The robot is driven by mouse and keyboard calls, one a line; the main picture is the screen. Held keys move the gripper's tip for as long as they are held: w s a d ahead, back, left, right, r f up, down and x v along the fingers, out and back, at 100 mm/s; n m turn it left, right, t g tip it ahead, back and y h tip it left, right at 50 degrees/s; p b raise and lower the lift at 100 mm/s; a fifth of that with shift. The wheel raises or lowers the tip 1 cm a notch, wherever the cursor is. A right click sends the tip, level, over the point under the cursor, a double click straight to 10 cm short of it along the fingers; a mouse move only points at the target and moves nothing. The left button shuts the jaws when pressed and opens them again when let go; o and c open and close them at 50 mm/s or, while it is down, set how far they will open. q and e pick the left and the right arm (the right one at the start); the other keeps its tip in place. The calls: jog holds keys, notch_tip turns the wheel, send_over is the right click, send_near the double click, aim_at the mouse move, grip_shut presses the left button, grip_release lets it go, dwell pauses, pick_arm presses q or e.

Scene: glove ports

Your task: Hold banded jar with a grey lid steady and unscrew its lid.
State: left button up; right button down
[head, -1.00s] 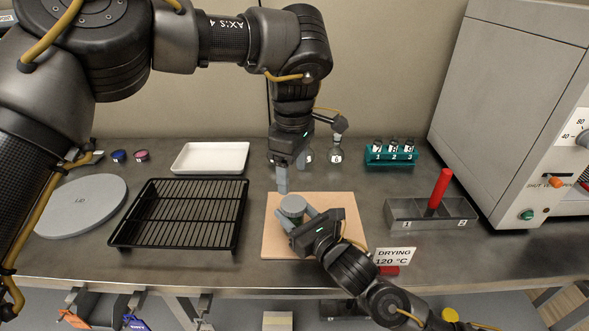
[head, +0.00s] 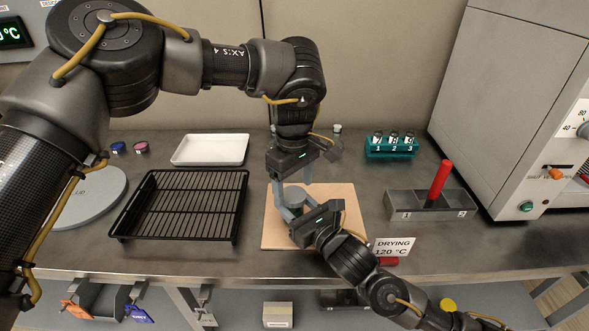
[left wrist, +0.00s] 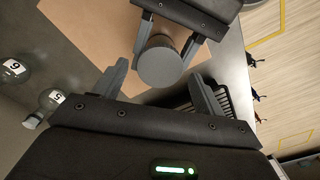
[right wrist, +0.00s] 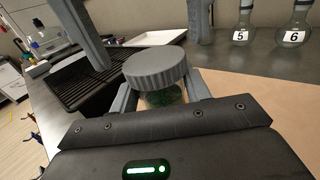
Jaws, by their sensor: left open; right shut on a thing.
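The jar's round grey lid (head: 294,195) is above the pale board, and its ribbed rim shows in the right wrist view (right wrist: 155,68). Below the lid, a strip of the jar's body (right wrist: 164,99) shows green contents; the rest is hidden, and I cannot make out a band. My right gripper (head: 291,211) is shut on the jar's body, one finger on each side below the lid. My left gripper (head: 292,179) points down, open, just behind and above the lid. In the left wrist view the lid (left wrist: 163,67) appears between its spread fingers, apart from both.
The pale board (head: 338,225) lies under the jar. A black wire rack (head: 185,205) stands left, a white tray (head: 211,149) behind it. A teal vial rack (head: 390,147) and a grey bin with a red handle (head: 410,204) stand right. Flasks (right wrist: 292,35) stand behind.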

pick_arm(q)
jog(key=shift+f, duration=0.9)
